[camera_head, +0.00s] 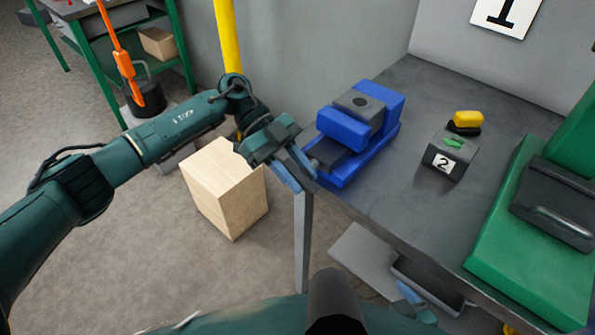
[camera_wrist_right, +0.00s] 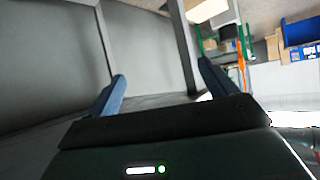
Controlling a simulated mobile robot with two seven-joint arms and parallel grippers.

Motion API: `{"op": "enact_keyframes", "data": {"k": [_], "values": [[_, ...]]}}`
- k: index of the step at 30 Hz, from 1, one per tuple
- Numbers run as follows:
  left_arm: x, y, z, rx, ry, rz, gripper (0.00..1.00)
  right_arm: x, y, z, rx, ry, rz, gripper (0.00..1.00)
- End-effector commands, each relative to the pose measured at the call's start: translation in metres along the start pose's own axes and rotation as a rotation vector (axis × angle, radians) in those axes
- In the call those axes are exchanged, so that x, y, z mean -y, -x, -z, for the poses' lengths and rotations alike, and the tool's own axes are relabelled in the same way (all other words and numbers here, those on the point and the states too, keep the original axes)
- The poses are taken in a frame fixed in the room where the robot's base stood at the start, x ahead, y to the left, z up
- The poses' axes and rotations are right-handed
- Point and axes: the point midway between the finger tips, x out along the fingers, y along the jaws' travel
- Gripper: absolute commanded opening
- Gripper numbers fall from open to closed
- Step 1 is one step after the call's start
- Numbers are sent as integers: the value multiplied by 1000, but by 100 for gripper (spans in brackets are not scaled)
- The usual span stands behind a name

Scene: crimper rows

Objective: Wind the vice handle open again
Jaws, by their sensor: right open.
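The blue vice (camera_head: 385,125) stands on the near-left part of the grey workbench in the head view. A dark grey piece (camera_head: 360,105) with a round dark spot on top sits between its blue parts. My left gripper (camera_head: 296,172) is at the vice's front end, its two blue fingers a little apart at the handle side. The handle itself is mostly hidden by the fingers, so I cannot tell whether they grip it. My right gripper shows in its wrist view (camera_wrist_right: 162,72), with its fingers wide apart and nothing between them.
On the workbench (camera_head: 420,100), a block marked 2 (camera_head: 450,158) stands right of the vice, with a yellow and black item (camera_head: 467,121) beside it. A green machine (camera_head: 535,245) fills the right side. A wooden box (camera_head: 225,190) stands on the floor behind my left arm.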

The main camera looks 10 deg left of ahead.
Motion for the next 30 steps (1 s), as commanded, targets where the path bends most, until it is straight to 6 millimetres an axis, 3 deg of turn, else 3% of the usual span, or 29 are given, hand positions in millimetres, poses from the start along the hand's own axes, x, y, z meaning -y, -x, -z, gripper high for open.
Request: {"op": "enact_keyframes", "data": {"k": [4,14,30], "values": [[0,0,0,1,1,-1,42,0,0,0,0,0,1,85],[0,6,-2,3,1,0,42,0,-1,-2,-1,-1,1,85],[1,112,-1,2,1,3,42,7,-9,-4,-35,-23,23,85]]}}
